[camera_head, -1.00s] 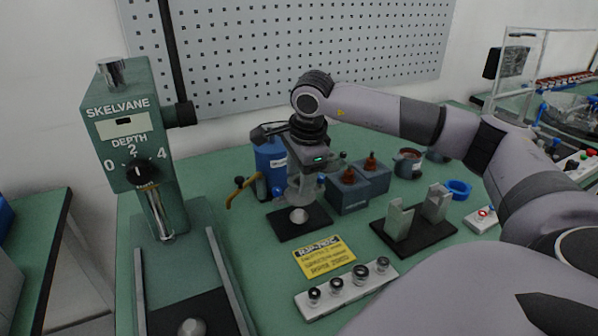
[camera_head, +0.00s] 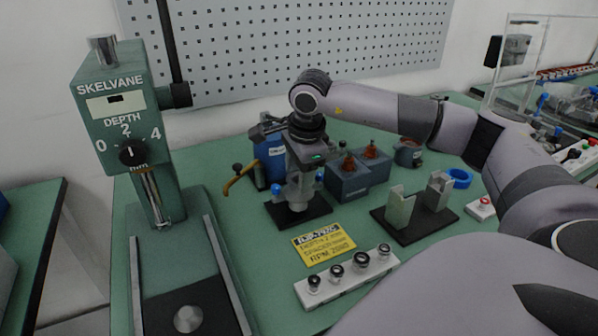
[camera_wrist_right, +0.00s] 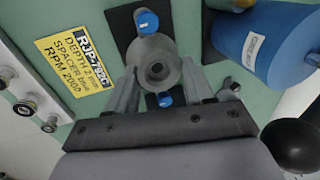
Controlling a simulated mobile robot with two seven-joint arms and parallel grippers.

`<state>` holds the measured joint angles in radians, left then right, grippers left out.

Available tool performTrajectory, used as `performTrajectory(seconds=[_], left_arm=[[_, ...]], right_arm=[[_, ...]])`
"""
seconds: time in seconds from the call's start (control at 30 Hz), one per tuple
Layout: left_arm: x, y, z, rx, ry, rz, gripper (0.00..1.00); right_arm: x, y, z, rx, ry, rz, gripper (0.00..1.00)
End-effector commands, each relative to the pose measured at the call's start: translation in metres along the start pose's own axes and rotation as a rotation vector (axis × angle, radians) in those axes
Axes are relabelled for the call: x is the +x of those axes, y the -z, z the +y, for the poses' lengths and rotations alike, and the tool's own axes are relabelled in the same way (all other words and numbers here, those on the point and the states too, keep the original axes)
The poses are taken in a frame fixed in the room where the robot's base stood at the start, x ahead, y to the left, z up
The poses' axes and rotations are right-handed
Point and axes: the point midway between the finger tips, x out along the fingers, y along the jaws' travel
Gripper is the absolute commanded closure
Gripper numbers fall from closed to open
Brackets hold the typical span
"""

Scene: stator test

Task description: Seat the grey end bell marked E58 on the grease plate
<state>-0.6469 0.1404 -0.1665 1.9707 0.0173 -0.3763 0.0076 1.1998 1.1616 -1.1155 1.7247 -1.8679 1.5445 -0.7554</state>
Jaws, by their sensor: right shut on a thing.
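My right gripper (camera_head: 302,180) points down and is shut on a grey round part, the end bell (camera_wrist_right: 158,62), with a finger on either side of it. The end bell has a central hole and two blue-capped studs on opposite sides. No E58 marking is readable. In the head view the end bell (camera_head: 299,194) is low over the black square grease plate (camera_head: 318,208); I cannot tell whether they touch. The plate's dome is hidden behind the end bell. The plate's dark corner shows in the wrist view (camera_wrist_right: 122,22). My left gripper is not in view.
A blue can (camera_head: 268,162) and a yellow-handled tool (camera_head: 236,181) stand behind the plate. Blue-grey boxes (camera_head: 350,186) are close on its right. A yellow card (camera_head: 323,243), a white strip with several knobs (camera_head: 345,281), a bracket stand (camera_head: 420,222) and a green depth press (camera_head: 115,100) surround it.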

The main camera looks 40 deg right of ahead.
Motion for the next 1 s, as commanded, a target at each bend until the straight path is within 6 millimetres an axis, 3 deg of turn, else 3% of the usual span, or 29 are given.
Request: performTrajectory(seconds=[0.5, 1.0], left_arm=[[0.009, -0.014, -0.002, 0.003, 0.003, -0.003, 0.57], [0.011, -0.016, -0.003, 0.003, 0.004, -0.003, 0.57]], right_arm=[[0.019, 0.0, 0.004, 0.0, 0.001, -0.001, 0.81], [0.023, 0.0, 0.005, 0.0, 0.001, -0.001, 0.81]])
